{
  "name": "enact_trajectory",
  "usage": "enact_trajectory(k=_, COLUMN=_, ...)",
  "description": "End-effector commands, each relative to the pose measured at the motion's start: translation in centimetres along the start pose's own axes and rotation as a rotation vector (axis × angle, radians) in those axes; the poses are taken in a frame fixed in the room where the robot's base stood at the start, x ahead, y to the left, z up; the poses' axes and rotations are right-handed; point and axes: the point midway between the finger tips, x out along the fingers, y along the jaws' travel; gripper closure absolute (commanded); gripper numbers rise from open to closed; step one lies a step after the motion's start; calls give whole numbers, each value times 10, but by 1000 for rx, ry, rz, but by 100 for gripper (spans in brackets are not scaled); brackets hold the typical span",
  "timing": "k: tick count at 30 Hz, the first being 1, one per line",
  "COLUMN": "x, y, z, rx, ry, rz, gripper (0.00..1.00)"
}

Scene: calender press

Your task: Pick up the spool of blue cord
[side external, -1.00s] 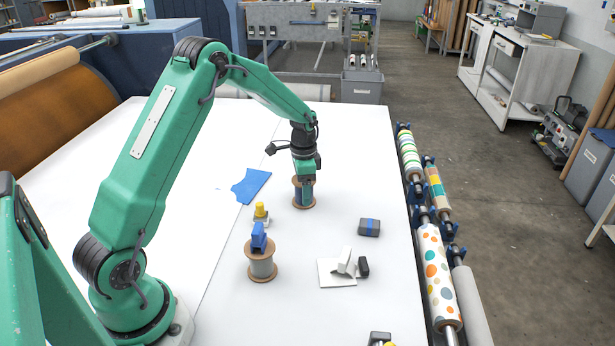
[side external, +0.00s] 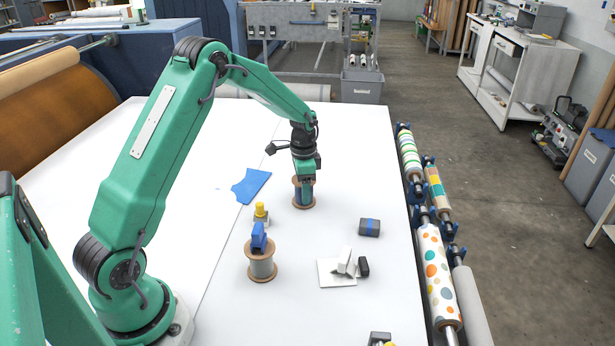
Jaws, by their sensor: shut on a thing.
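The spool of blue cord (side external: 298,195) stands upright on the white table, toward its far side. The fingers cover much of the spool's upper part and right side. The lower flange appears to rest on the table; I see no clear gap under it.
A yellow-topped piece (side external: 260,212), a blue scrap (side external: 251,186), a grey blue-banded block (side external: 369,227) and a white stand (side external: 337,272) lie around. Patterned rolls (side external: 437,277) line the right edge.

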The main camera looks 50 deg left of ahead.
Motion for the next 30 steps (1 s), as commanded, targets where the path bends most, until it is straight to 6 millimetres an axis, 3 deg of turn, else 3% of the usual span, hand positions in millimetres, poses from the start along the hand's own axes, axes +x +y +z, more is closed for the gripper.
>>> enact_trajectory(k=5, x=-10, y=0, z=0, rx=0, ry=1, rz=-1, gripper=65)
enact_trajectory(k=12, x=-41, y=-1, z=-1, rx=0, ry=3, rz=-3, gripper=65)
enact_trajectory(k=30, x=-98, y=95, z=-25, rx=3, ry=1, rz=-1, gripper=65)
